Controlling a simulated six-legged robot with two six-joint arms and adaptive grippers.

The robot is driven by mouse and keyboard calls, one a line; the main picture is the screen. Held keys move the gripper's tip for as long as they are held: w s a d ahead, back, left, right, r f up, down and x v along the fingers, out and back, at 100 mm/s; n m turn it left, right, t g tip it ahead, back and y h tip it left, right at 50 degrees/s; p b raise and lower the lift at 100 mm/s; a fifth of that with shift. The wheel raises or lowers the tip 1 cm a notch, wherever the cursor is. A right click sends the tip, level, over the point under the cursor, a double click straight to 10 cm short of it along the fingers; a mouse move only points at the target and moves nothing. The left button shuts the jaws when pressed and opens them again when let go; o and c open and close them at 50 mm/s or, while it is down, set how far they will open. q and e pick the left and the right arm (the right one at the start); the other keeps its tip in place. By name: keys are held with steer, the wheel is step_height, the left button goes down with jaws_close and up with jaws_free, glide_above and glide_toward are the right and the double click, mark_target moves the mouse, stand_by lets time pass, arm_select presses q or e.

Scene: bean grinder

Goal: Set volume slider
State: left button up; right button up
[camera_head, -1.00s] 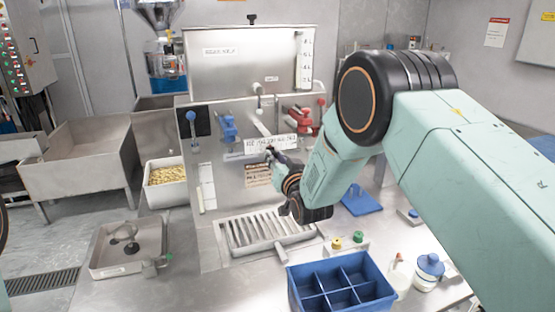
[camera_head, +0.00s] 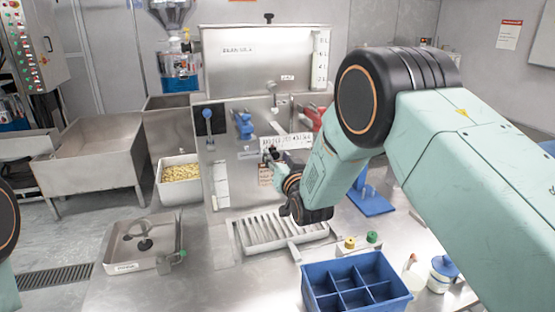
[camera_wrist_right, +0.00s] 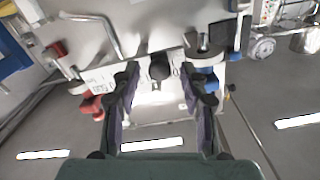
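A white scale plate with printed numbers (camera_head: 287,141) is on the front of the steel machine. In the right wrist view the plate (camera_wrist_right: 100,80) appears upside down, with a black slider knob (camera_wrist_right: 159,67) on it. My right gripper (camera_head: 270,156) is in front of the machine, just below the plate's left part. In the right wrist view its two fingers (camera_wrist_right: 163,78) are apart, with the knob appearing between them. Whether either finger touches the knob cannot be told. In the head view the gripper hides the knob. My left gripper is out of view; only part of my left arm shows.
A blue clamp (camera_head: 243,125) and a red clamp (camera_head: 312,115) flank the plate. A blue-knobbed lever (camera_head: 207,113) stands left. Below are a slotted drain tray (camera_head: 236,243) and a blue divided box (camera_head: 310,285). Steel bench (camera_head: 215,285) is clear at front.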

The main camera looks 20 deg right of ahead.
steer(key=shift+a, duration=0.15)
steer(key=shift+s+d+f, duration=0.1)
steer(key=shift+s+d, duration=0.2)
steer(key=shift+s, duration=0.15)
steer(key=s, duration=1.1)
steer(key=shift+s, duration=0.1)
